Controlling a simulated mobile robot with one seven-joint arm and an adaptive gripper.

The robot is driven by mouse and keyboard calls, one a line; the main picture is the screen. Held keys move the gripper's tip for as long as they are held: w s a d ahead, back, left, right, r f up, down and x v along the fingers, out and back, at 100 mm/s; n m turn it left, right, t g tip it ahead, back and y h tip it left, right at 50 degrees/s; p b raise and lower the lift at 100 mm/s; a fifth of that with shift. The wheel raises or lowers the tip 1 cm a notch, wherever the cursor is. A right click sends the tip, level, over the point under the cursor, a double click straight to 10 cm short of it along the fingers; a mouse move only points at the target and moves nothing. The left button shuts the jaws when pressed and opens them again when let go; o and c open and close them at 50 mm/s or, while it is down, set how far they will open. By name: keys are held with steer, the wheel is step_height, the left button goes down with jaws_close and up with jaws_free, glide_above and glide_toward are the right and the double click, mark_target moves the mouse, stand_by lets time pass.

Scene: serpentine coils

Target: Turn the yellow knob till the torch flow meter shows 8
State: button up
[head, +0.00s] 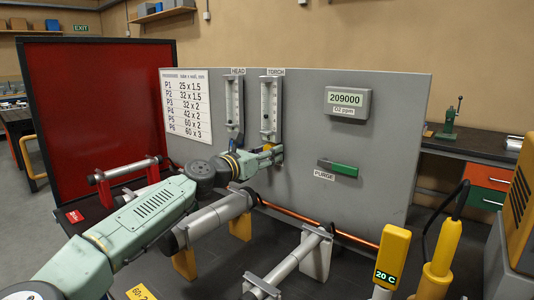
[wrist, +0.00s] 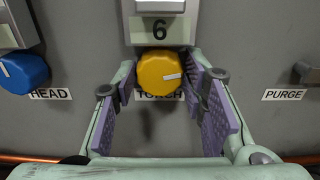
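The yellow knob (wrist: 159,74) is a round dial with a pale pointer line aimed to the right. It sits on the grey panel above a partly hidden TORCH label (wrist: 160,96).
A blue knob (wrist: 23,73) labelled HEAD is to the left, under the head flow meter (head: 234,103). A green PURGE handle (head: 343,169) is to the right. An oxygen display (head: 348,98) reads 209000. A copper pipe (head: 290,214) runs below along the panel.

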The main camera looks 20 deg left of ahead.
steer(key=c, duration=0.7)
steer(key=shift+f+m+b, duration=0.15)
steer(key=shift+m+b, duration=0.15)
steer(key=shift+b, duration=0.2)
steer(key=shift+f+m+b, duration=0.1)
steer(key=shift+m+b, duration=0.7)
steer(key=shift+b, duration=0.4)
steer(key=m+b, duration=0.3)
steer(key=b, duration=0.1)
steer(key=shift+r+m, duration=0.2)
steer(key=shift+m, duration=0.2)
steer(key=o, duration=1.1)
steer(key=shift+o, duration=0.2)
steer(key=shift+s+a, duration=0.1)
